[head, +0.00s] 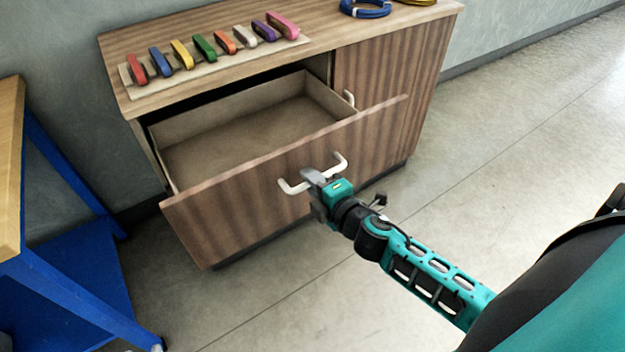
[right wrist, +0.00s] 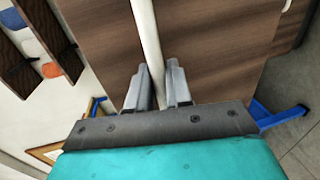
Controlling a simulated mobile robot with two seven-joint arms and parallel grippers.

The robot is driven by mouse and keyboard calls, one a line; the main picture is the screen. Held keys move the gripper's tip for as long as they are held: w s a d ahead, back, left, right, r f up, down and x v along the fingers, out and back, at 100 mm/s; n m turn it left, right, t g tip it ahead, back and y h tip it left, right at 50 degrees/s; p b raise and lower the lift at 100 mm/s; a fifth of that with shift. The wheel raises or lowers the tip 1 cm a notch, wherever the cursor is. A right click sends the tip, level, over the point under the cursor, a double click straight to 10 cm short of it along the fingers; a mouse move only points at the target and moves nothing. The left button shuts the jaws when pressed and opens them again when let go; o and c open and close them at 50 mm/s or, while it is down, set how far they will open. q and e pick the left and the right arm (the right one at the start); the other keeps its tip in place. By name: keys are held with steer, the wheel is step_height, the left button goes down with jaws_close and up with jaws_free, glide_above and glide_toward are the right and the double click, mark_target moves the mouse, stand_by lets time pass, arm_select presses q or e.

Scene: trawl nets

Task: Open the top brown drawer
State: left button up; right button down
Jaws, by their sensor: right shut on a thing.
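The top brown drawer (head: 250,190) of the wooden cabinet is pulled well out, and its bare inside shows empty in the head view. A white bar handle (head: 293,187) is on its front. My right gripper (head: 313,182) is shut on this handle near its middle. In the right wrist view, the white handle (right wrist: 146,35) runs between the two grey fingers (right wrist: 158,88), with the brown drawer front behind. My left gripper is not in view.
Several coloured handles lie in a row on a tan board (head: 150,88) on the cabinet top (head: 215,27). A blue coil (head: 365,8) lies at its back right. A cabinet door (head: 385,70) with a white handle is right of the drawer. A blue-framed table (head: 75,300) stands at left. Open floor (head: 530,130) lies right.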

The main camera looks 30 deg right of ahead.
steer(key=c, duration=1.2)
jaws_free()
steer(key=shift+b+v, duration=0.5)
steer(key=shift+v, duration=5.95)
steer(key=shift+d, duration=0.1)
